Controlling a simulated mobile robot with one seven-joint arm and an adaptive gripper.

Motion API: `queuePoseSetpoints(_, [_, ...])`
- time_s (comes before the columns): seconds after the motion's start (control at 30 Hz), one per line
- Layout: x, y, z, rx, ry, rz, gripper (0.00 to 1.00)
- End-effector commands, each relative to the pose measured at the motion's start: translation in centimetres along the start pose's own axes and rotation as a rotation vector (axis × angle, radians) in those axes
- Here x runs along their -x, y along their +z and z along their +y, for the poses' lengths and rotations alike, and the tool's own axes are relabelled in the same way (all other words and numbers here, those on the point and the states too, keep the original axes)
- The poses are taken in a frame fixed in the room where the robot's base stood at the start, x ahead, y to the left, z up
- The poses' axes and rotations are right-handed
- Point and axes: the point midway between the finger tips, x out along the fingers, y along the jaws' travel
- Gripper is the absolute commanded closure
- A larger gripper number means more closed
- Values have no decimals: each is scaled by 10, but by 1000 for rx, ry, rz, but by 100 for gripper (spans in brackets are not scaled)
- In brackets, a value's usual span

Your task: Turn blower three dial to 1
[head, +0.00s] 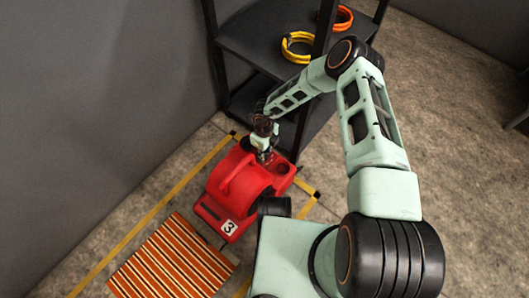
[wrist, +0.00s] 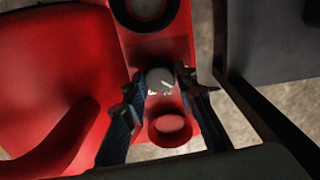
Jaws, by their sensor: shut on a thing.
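The red blower (head: 240,185) stands on the floor with a white "3" label (head: 229,227) on its lower front. In the wrist view its red housing (wrist: 50,60) fills the left side. A small grey dial (wrist: 160,80) with white marks sits on its red panel. My gripper (wrist: 158,88) is shut on the dial, one finger on each side of it. In the head view my gripper (head: 263,150) is at the top of the blower, and the dial is hidden there. The dial's setting cannot be read clearly.
A round red recess (wrist: 170,128) and a dark ring (wrist: 145,10) lie near the dial. A dark shelf (head: 262,45) with yellow (head: 297,46) and orange (head: 340,18) coils stands close behind. A striped rug (head: 170,262) lies in front. Floor at right is clear.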

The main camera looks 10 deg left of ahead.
Motion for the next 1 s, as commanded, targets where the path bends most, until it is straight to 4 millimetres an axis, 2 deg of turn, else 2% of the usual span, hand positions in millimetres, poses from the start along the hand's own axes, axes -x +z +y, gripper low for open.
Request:
queuePoseSetpoints(0.3, [0,0,0,0,0,1,98])
queuePoseSetpoints(0.33, [0,0,0,0,0,1,72])
queuePoseSetpoints(0.4, [0,0,0,0,0,1,66])
queuePoseSetpoints(0.77, [5,0,0,-1,0,0,66])
queuePoseSetpoints(0.87, [16,1,-1,-1,-1,-1,66])
queuePoseSetpoints(1.0, [40,1,-2,0,-3,-1,66])
